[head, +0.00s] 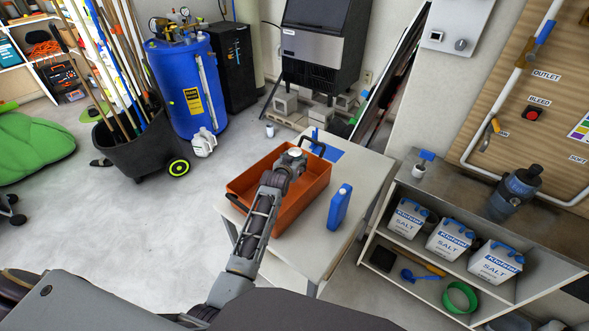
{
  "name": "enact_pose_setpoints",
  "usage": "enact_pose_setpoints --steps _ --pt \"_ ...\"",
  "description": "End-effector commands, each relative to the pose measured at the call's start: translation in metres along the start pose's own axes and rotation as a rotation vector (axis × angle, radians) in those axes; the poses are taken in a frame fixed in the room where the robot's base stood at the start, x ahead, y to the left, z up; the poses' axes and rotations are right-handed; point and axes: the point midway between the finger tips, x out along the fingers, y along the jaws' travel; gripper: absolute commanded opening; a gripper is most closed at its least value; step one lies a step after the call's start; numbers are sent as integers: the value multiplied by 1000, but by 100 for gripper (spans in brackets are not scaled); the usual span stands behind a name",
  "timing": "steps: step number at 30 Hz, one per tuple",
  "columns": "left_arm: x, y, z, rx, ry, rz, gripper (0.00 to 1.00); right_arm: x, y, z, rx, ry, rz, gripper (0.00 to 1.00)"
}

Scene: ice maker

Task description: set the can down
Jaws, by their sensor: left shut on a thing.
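My left gripper (292,160) reaches over the orange bin (316,187) from the near side. It is shut on a small pale can (295,152), of which little more than the round top shows. The fingers and the arm hide the can's sides. I cannot tell whether the can's bottom touches anything. The orange bin stands on a white table (334,240), with a dark handle at each end. My right gripper is not in view.
A blue bottle (340,207) stands on the table right of the bin. A shelf at right holds several salt bags (450,239). A blue tank (188,85) and a black bin of tools (133,148) stand at left.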

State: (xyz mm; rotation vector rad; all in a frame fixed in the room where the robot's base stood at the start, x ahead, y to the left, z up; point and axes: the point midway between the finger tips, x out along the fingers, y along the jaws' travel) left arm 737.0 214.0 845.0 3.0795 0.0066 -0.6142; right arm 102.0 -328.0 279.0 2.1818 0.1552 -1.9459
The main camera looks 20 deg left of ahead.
Motion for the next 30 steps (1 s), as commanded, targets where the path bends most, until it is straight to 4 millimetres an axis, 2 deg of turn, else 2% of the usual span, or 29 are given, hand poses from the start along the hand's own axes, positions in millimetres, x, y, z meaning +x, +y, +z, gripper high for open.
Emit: enact_pose_setpoints --steps 9,21,30 --pt "0 0 -1 0 3 0 22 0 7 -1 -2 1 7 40" --pt "13 0 30 0 3 0 22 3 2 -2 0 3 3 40" --pt "14 0 33 0 4 0 22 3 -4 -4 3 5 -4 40"
